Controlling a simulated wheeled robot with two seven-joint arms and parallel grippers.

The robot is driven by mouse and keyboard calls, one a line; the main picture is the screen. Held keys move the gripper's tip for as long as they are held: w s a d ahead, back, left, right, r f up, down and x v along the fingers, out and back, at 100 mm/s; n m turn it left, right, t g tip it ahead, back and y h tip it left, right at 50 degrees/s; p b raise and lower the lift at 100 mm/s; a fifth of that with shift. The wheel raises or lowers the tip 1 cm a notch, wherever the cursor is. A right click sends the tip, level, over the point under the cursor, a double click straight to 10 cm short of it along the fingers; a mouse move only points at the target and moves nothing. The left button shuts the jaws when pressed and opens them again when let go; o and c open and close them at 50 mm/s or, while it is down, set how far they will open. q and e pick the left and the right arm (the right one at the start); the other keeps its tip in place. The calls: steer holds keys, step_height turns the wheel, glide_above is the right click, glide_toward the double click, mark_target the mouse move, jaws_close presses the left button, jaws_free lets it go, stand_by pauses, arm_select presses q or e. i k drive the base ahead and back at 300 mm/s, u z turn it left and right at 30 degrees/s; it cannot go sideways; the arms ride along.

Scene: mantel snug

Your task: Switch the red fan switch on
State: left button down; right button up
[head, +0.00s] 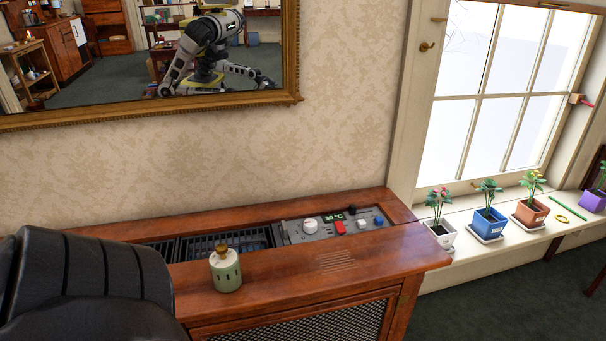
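The red fan switch (340,227) is a small red block on a grey control panel (325,234). The panel is set into the top of a wooden radiator cabinet (300,278) under the wall. I cannot tell from its tilt whether it is on or off. A white round knob (310,226) is to its left, and a small display (333,217) reading about 30 °C is just behind it. A white button (361,224) and dark blue knobs (379,221) are to its right. Neither of my grippers shows directly in the head view.
A green canister (225,270) stands on the cabinet's front ledge, left of the panel. A black leather chair (85,285) fills the lower left. Potted plants (489,223) line the windowsill at right. A gilt-framed mirror (150,108) reflects my body.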

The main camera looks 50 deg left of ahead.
mark_target(340, 226)
steer(key=u, duration=1.1)
steer(key=i, duration=0.55)
steer(key=z, duration=0.05)
